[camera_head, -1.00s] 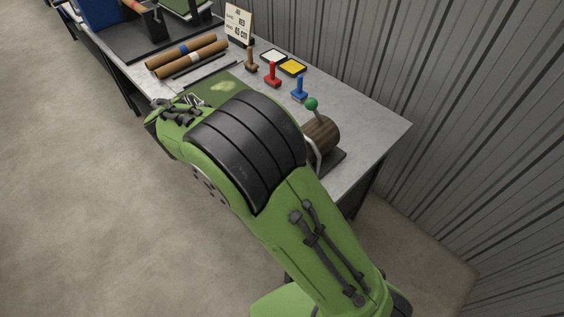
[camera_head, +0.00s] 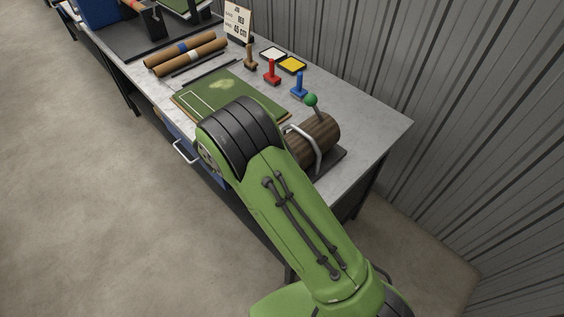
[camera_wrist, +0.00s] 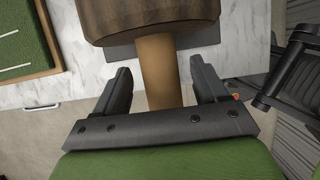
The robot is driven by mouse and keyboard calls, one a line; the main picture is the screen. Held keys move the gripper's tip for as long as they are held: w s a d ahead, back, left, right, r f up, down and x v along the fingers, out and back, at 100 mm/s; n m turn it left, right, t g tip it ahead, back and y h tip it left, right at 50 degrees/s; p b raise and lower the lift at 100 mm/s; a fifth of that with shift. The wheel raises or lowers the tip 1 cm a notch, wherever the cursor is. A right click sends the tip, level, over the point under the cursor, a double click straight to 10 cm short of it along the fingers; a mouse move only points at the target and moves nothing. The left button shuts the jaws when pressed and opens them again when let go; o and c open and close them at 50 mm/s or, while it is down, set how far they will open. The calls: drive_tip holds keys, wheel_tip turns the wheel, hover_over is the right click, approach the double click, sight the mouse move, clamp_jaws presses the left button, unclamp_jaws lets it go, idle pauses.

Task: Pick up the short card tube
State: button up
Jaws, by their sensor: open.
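A plain tan tube (camera_wrist: 160,72), which looks like the short card tube, shows in the wrist view. It runs from the edge of the dark wooden drum (camera_wrist: 150,18) down between the jaws of my gripper (camera_wrist: 160,76). The jaws are open, one finger on each side, with a visible gap to the tube on both sides. The tube's lower end is hidden behind the gripper's body and its upper end behind the drum. In the head view my arm hides the gripper and this tube.
The drum (camera_head: 322,135) has a green-knobbed lever (camera_head: 311,101) and metal handle (camera_head: 307,140). A turf board (camera_head: 213,97) lies beside it. Coloured stamps, pads and two longer banded brown tubes (camera_head: 187,52) are farther back. A corrugated wall (camera_head: 450,80) borders the bench.

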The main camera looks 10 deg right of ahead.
drive_tip(key=shift+r, duration=0.1)
drive_tip(key=shift+c, duration=0.4)
drive_tip(key=c, duration=1.1)
drive_tip(key=shift+r, duration=0.1)
drive_tip(key=shift+s+a, duration=0.1)
drive_tip(key=shift+a, duration=0.05)
